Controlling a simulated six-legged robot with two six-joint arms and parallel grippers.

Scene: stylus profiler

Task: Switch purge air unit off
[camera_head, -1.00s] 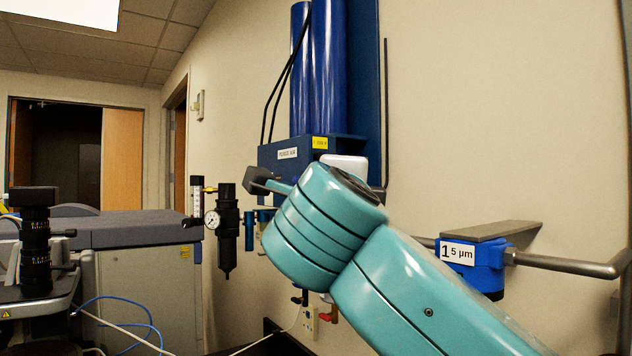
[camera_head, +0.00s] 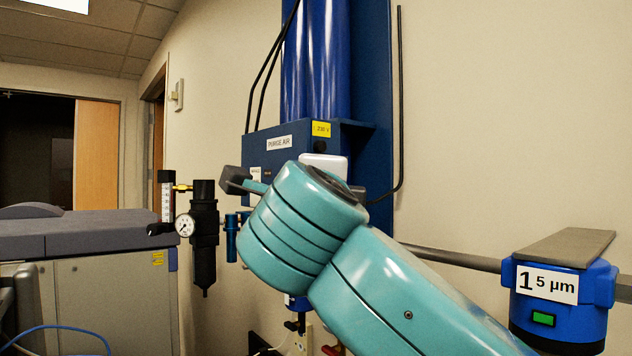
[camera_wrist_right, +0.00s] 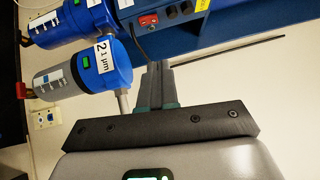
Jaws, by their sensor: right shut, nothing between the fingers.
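The purge air unit is a blue wall-mounted box (camera_head: 261,142) with a "PURGE AIR" label and tall blue cylinders above it. My right arm covers its lower right part in the head view. In the wrist view its blue panel (camera_wrist_right: 203,38) crosses the top and carries a small red switch (camera_wrist_right: 148,20) beside black round parts. My right gripper (camera_wrist_right: 158,66) is shut and empty, its fingers pointing toward the panel just below the switch in the picture; I cannot tell whether they touch. In the head view the dark gripper end (camera_head: 235,180) appears in front of the unit's left side. My left gripper is not in view.
A black regulator with a gauge (camera_head: 184,225) hangs left of the unit. A blue filter head marked "1 5 µm" (camera_head: 565,300) is at the right on a pipe. In the wrist view a filter marked "2 1 µm" (camera_wrist_right: 103,65) is close left of the fingers. A grey cabinet (camera_head: 110,300) stands at the left.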

